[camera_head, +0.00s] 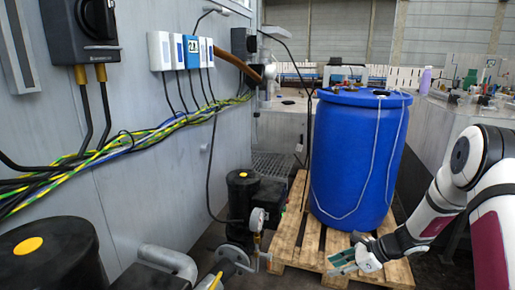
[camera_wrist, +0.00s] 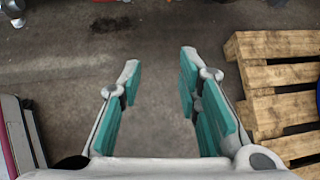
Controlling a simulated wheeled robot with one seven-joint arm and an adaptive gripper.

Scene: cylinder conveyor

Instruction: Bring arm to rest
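My gripper (camera_head: 343,262) is at the lower right of the head view, in front of the blue barrel and over the wooden pallet in the picture. In the wrist view my gripper (camera_wrist: 157,85) shows two teal-padded fingers spread well apart. Nothing is between them, only grey floor beyond. My white and maroon arm (camera_head: 440,205) comes in from the right edge and reaches down to the left, bent at the elbow.
A blue barrel (camera_head: 350,160) stands on a wooden pallet (camera_head: 300,235), also at the wrist view's right (camera_wrist: 275,75). A black pump (camera_head: 242,195) and pressure gauge (camera_head: 257,219) stand left of it. A cabinet wall with cables (camera_head: 150,135) fills the left. The floor (camera_wrist: 60,60) is mostly clear.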

